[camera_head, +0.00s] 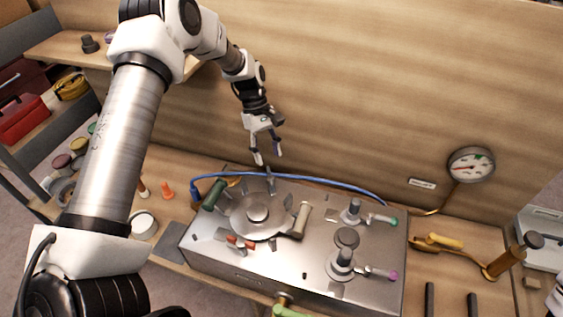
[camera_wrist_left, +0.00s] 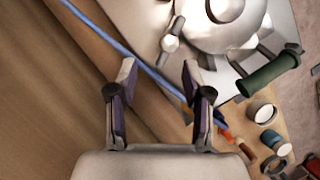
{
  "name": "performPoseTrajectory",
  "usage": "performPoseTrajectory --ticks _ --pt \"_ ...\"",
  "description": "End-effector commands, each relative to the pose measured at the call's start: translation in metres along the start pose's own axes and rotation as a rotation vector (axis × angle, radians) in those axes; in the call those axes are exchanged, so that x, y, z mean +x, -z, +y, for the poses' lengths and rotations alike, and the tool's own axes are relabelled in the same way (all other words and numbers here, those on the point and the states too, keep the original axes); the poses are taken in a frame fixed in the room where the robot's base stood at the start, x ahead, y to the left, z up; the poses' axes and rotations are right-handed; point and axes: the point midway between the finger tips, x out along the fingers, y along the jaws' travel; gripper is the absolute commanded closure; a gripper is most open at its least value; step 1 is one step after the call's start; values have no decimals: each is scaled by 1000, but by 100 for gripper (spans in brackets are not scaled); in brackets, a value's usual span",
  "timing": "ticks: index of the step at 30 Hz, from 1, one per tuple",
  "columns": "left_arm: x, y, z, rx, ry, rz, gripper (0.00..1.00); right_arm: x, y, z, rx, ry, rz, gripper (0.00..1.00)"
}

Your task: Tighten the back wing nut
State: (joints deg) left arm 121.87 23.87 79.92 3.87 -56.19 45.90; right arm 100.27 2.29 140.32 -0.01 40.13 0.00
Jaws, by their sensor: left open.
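The back wing nut (camera_head: 271,181) stands at the back of the round metal lid (camera_head: 257,213) on the steel box, near the blue hose. My left gripper (camera_head: 266,160) is open and empty, just above and behind the wing nut, pointing down. In the left wrist view the open fingers (camera_wrist_left: 157,88) have nothing between them but the blue hose (camera_wrist_left: 143,62) passing beyond. The lid (camera_wrist_left: 222,18) shows there at the top right, with metal fittings around it; I cannot tell for sure which is the back wing nut. My right gripper is not in view.
A green handle (camera_head: 212,195) and a beige handle (camera_head: 301,219) stand beside the lid. Valves with a green-tipped and a pink-tipped lever rise on the box's right part. The wooden wall (camera_head: 360,90) is close behind. A gauge (camera_head: 472,165) hangs at right.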

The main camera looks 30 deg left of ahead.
Motion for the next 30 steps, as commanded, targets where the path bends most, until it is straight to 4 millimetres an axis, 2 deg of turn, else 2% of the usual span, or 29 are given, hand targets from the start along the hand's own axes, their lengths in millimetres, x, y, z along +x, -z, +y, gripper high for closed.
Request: performPoseTrajectory --ticks 9,12,20,24,30 --pt "55 -2 -1 -1 5 -2 50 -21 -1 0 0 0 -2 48" --pt "66 -1 -1 0 3 -1 50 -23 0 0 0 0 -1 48" --pt "70 -1 0 1 1 0 50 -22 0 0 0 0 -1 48" --pt "70 -1 0 1 1 0 100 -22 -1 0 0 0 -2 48" --pt "71 -1 -1 0 2 -1 100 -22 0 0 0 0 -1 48"
